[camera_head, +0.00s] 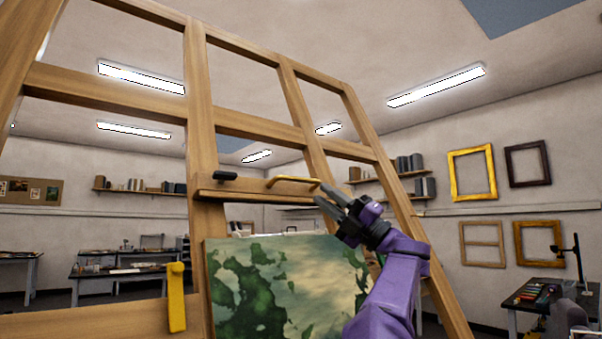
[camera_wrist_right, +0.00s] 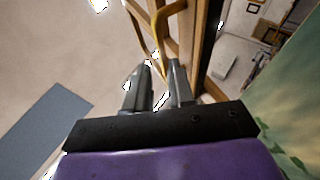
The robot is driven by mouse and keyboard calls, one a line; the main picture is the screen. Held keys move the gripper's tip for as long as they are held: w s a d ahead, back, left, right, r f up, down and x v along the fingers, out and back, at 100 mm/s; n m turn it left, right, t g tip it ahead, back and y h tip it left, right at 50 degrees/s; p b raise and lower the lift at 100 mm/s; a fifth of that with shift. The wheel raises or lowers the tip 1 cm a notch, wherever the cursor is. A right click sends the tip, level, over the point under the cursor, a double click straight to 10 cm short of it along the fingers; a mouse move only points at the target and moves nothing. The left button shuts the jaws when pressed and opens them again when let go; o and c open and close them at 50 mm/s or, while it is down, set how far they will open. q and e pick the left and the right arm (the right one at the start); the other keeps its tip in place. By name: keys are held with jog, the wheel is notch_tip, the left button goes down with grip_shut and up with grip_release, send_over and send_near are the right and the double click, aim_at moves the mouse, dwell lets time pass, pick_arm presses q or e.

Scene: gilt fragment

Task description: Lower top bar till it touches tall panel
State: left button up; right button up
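The top bar (camera_head: 250,192) is a wooden crosspiece on the big easel frame, with a yellow handle (camera_head: 292,180) and a black knob (camera_head: 225,175). The tall panel (camera_head: 285,285), painted green and cream, stands below it; a gap shows between bar and panel top. My right gripper (camera_head: 327,194) is at the right end of the handle. In the right wrist view its fingers (camera_wrist_right: 155,80) are apart, and the yellow handle (camera_wrist_right: 157,30) lies just beyond their tips; I cannot tell whether they touch it. My left gripper is not in view.
The wooden easel frame (camera_head: 200,120) rises around the bar. A yellow upright piece (camera_head: 176,297) is on its lower rail at left. Worktables (camera_head: 118,272) stand far behind, and picture frames (camera_head: 472,174) hang on the right wall.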

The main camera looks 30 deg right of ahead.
aim_at(304, 181)
jog(key=p+x, duration=0.4)
jog(key=x, duration=0.3)
jog(key=shift+w+a+r, duration=0.1)
jog(key=shift+w, duration=0.25)
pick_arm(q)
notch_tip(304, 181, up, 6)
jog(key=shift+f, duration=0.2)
pick_arm(e)
jog(key=shift+s, duration=0.1)
